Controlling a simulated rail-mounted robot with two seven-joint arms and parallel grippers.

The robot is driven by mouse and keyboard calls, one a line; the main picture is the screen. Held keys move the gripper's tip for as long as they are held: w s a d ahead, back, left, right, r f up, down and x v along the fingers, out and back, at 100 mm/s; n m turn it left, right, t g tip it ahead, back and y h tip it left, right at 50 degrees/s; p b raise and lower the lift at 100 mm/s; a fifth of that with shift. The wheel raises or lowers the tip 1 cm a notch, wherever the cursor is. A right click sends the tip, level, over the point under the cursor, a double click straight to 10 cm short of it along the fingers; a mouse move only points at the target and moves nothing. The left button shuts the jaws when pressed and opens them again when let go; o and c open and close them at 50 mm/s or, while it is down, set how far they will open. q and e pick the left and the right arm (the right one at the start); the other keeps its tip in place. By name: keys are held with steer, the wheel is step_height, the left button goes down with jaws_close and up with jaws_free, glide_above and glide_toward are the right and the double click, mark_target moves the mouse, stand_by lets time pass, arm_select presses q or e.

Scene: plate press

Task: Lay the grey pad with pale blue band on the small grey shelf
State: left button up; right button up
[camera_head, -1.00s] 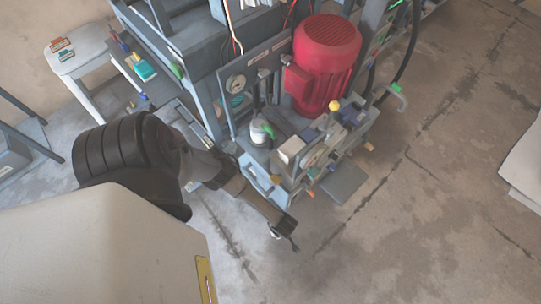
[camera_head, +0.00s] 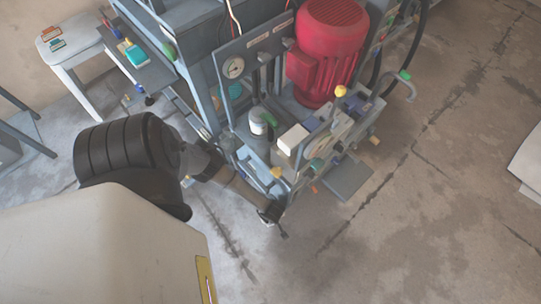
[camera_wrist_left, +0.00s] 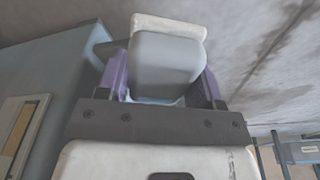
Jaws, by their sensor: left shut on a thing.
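In the left wrist view my left gripper (camera_wrist_left: 165,85) has purple fingers shut on a grey pad (camera_wrist_left: 165,62). A pale blue strip shows low on the pad between the fingers, and a cream-white edge shows behind it. In the head view the same gripper (camera_head: 271,214) hangs at the front lower corner of the machine; the pad is too small to make out there. A small flat grey shelf (camera_head: 348,181) juts out low at the machine's front right, to the right of the gripper and apart from it. My right gripper is not in view.
The blue-grey machine carries a red motor (camera_head: 329,50), a gauge (camera_head: 233,67), a white block (camera_head: 292,139) and yellow-knobbed parts. A side ledge (camera_head: 153,75) holds tools beside a white stool (camera_head: 70,52). Bare concrete floor (camera_head: 420,220) lies to the right.

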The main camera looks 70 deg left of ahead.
arm_select(q)
steer(key=shift+f, duration=0.15)
steer(key=shift+a, duration=0.1)
steer(key=shift+f, duration=0.15)
steer(key=o, duration=0.9)
